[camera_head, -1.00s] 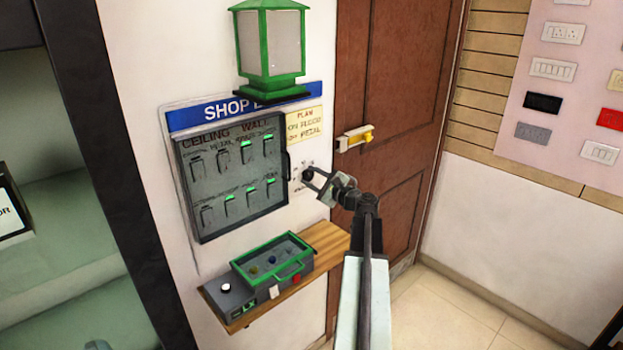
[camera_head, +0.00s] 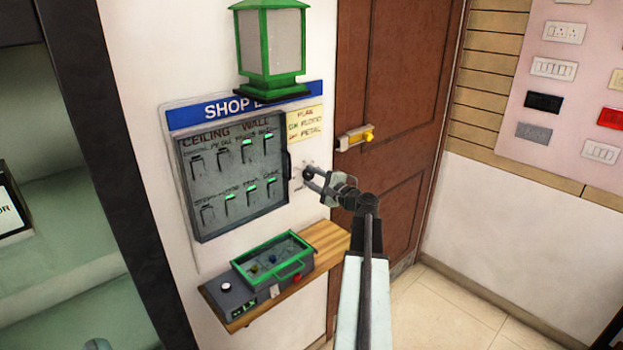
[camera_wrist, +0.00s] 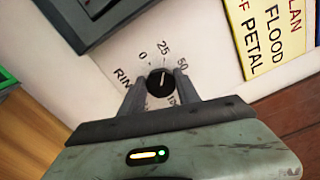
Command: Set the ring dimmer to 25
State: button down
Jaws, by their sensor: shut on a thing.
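The ring dimmer is a round black knob (camera_wrist: 160,82) with a pale pointer line, set in a white wall panel. Printed marks 0, 25 and 50 curve around its upper side, and RING is lettered at its left. The line points up and slightly right, seemingly between 25 and 50; the exact reading is hard to tell. My gripper (camera_wrist: 161,88) is shut on the knob, one finger on each side, partly hiding the lower marks. In the head view my gripper (camera_head: 313,179) reaches the panel just right of the grey switch box.
The switch box (camera_head: 234,178) with several lit switches is close on the left. A yellow note (camera_head: 305,124) is above the knob. A wooden shelf (camera_head: 325,244) with a green-lidded control box (camera_head: 272,256) is below. A brown door (camera_head: 385,90) is to the right.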

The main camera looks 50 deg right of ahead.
jog(key=c, duration=0.9)
grip_release()
jog(key=s, duration=0.7)
jog(key=shift+s+a, duration=0.3)
jog(key=shift+s, duration=0.05)
jog(key=shift+s+f, duration=0.1)
